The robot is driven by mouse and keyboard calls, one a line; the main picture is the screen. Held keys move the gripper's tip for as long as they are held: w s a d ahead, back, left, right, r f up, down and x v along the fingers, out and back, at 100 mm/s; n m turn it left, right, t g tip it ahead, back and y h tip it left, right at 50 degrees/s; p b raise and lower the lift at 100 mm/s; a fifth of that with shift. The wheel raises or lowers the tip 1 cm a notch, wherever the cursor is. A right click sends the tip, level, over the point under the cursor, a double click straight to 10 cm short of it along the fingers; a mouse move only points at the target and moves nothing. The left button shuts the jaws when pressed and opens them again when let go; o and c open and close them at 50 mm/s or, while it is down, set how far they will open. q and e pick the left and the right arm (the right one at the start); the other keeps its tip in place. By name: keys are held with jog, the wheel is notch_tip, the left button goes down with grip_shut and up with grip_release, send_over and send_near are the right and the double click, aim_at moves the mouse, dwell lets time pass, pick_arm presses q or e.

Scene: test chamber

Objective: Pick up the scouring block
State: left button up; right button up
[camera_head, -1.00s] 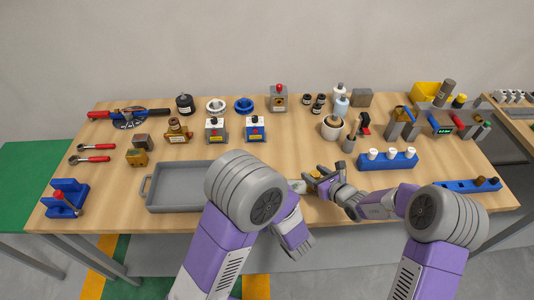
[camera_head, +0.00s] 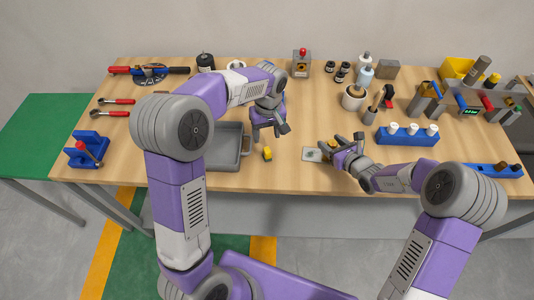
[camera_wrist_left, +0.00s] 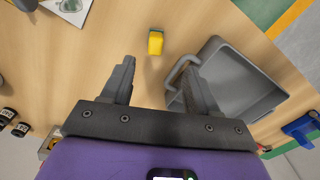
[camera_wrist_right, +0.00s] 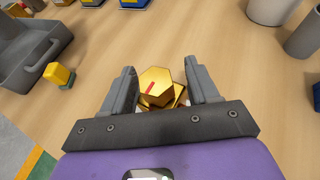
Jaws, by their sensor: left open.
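The scouring block, a small yellow block with a green layer, stands on the table just right of the grey tray in the head view (camera_head: 267,154). It also shows in the left wrist view (camera_wrist_left: 155,43) and in the right wrist view (camera_wrist_right: 58,74). My left gripper (camera_head: 271,134) is open and empty above the table, close to the block. In the left wrist view the block lies beyond the fingertips, roughly between their lines. My right gripper (camera_wrist_right: 160,70) is open, with a gold hexagonal part (camera_wrist_right: 155,88) between its fingers and gaps at both sides.
The grey tray (camera_wrist_left: 246,95) is close beside my left gripper, its handle near one finger. A blue rack with white pegs (camera_head: 408,138) stands to the right. Bottles and a cup (camera_head: 353,97) stand behind.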

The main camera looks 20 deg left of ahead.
aim_at(267, 150)
pick_arm(q)
jog(key=shift+n, duration=0.3)
jog(key=f, duration=1.1)
jog(key=shift+w+f, duration=0.3)
jog(key=shift+f, duration=0.05)
jog(key=shift+c, duration=0.2)
grip_shut()
notch_tip(267, 150, up, 10)
jog(key=shift+r, duration=0.1)
